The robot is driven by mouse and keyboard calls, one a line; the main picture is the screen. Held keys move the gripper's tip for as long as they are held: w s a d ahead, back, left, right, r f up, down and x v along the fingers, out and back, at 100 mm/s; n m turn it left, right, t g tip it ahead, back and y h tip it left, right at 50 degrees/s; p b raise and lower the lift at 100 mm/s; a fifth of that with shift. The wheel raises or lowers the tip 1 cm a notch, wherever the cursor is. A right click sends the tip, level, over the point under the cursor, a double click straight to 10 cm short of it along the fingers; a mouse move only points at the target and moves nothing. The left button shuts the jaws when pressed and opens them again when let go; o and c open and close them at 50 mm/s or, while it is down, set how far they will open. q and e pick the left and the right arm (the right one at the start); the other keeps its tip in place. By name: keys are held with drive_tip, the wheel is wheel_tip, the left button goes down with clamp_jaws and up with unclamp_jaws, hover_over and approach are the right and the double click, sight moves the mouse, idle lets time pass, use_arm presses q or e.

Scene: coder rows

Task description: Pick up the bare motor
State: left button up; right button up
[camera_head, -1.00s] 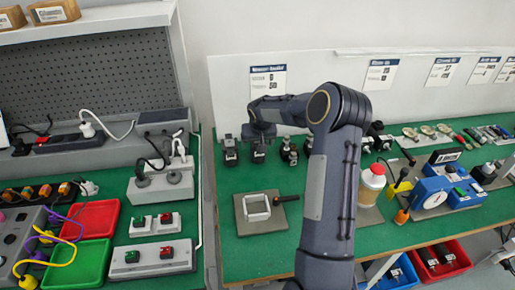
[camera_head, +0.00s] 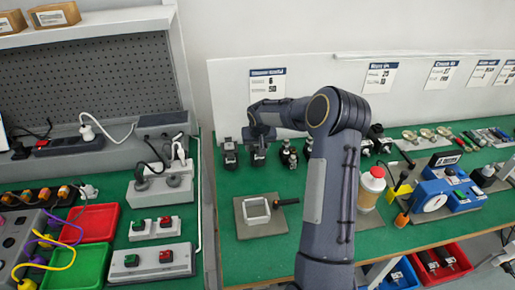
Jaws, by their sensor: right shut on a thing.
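A row of small dark motors stands at the back of the green bench. One motor (camera_head: 230,156) stands at the left end of the row. Another motor (camera_head: 258,155) is directly below my right gripper (camera_head: 258,138), which is shut on it. The fingertips are small and partly hidden by the gripper body. More dark motors (camera_head: 289,155) stand just to the right. I cannot tell from their look which is bare. My left gripper is not in view.
A grey plate with a white square frame (camera_head: 256,222) lies in front of the motors. To the right are a bottle (camera_head: 372,188) and a blue device (camera_head: 445,192). Red tray (camera_head: 91,222) and green tray (camera_head: 79,265) lie on the left bench. A white panel stands behind.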

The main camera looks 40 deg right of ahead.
drive_tip(key=shift+w+r, duration=0.1)
drive_tip(key=shift+r, duration=0.35)
wheel_tip(320, 180, up, 2)
drive_tip(key=shift+r, duration=0.15)
drive_tip(key=s+a+r, duration=0.2)
drive_tip(key=r, duration=0.1)
drive_tip(key=s+a+r+b, duration=0.1)
drive_tip(key=r, duration=0.1)
drive_tip(key=s+a+r+b, duration=0.2)
drive_tip(key=s+a+r, duration=0.5)
drive_tip(key=s+a, duration=0.3)
drive_tip(key=s+a+f+b, duration=0.2)
drive_tip(key=s+f+b, duration=0.3)
drive_tip(key=f+b, duration=0.3)
drive_tip(key=shift+f+b, duration=0.3)
